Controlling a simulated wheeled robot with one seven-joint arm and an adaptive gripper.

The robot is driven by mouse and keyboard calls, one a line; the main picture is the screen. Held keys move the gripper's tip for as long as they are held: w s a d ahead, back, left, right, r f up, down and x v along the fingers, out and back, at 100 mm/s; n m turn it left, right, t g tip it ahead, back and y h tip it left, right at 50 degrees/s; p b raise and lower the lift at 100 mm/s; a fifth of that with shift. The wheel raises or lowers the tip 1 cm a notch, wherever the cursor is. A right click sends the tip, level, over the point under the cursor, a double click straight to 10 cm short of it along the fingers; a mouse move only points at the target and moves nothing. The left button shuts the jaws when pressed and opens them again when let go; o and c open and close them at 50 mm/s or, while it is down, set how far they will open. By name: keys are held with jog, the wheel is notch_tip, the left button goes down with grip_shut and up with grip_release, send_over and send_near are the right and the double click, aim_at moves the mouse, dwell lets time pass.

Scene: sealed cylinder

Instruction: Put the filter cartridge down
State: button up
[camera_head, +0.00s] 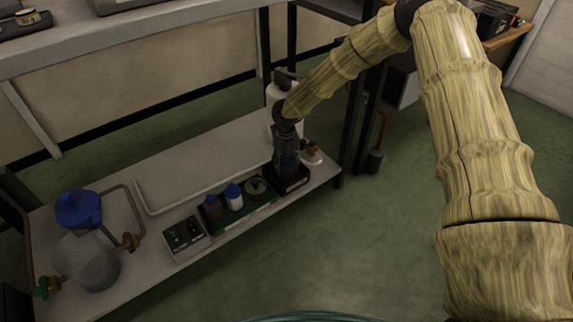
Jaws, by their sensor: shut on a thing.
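My gripper (287,160) points down over the right end of the low shelf and is shut. The filter cartridge cannot be made out clearly, because the dark fingers cover most of what they hold. The gripper is just above or inside a small black open-topped box (294,186) at the shelf's front right. I cannot tell whether the held part touches the box.
On the low shelf (190,160), left of the box, a green tray (240,212) holds a brown bottle (213,208), a white bottle (234,198) and a round item (256,186). A control box (187,238) stands further left. A white cylinder (274,95) stands behind my gripper.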

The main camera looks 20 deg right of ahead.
jog(key=o, duration=1.1)
jog(key=shift+c, duration=0.2)
notch_tip(320, 180, up, 12)
jog(key=p, duration=0.5)
jog(key=s+d+f+n+t+h, duration=0.1)
jog(key=s+d+f+n+h, duration=0.1)
jog(key=s+f+n, duration=0.7)
jog(key=s+d+f+n+t+h, duration=0.1)
jog(key=s+d+f+n+h, duration=0.1)
jog(key=s+f+n, duration=0.8)
jog(key=s+a+n+g+y, duration=0.1)
jog(key=s+a+n+y, duration=0.1)
jog(key=s+n, duration=0.6)
jog(key=s+a+n+g+y, duration=0.1)
jog(key=s+n, duration=0.8)
jog(key=s, duration=1.2)
jog(key=shift+s+a+f+y, duration=0.25)
jog(key=shift+a+f+y, duration=0.15)
jog(key=shift+y, duration=0.1)
